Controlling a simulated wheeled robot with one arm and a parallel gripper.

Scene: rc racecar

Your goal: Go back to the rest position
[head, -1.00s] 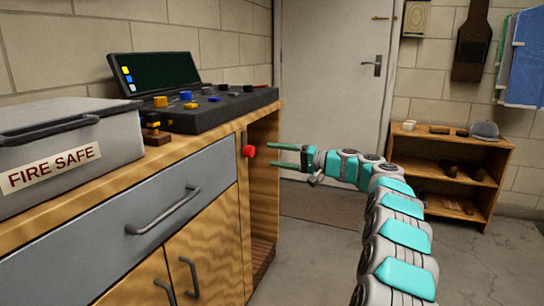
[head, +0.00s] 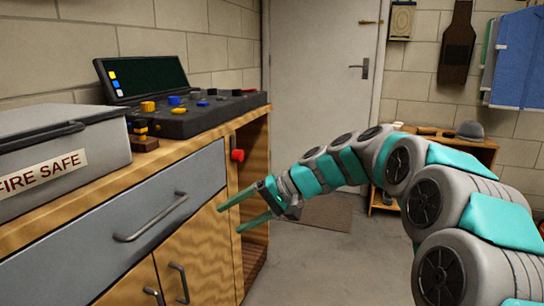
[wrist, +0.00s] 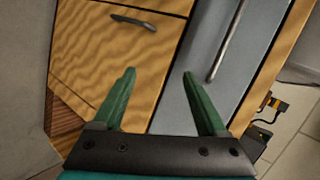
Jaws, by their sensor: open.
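My gripper (head: 230,214) is open and empty. In the head view it is in front of the wooden cabinet (head: 203,222), below and beside the red knob (head: 237,155) on the cabinet's end post. In the wrist view my gripper (wrist: 155,90) has its two green fingers spread apart, with the cabinet door (wrist: 110,50) and grey drawer front (wrist: 215,50) beyond them. Nothing is between the fingers. I cannot tell the exact gap to the cabinet face.
A fire safe box (head: 60,150) and a control console (head: 190,115) stand on the cabinet top. The drawer handle (head: 150,222) sticks out. A low wooden shelf (head: 480,155) stands at the back right.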

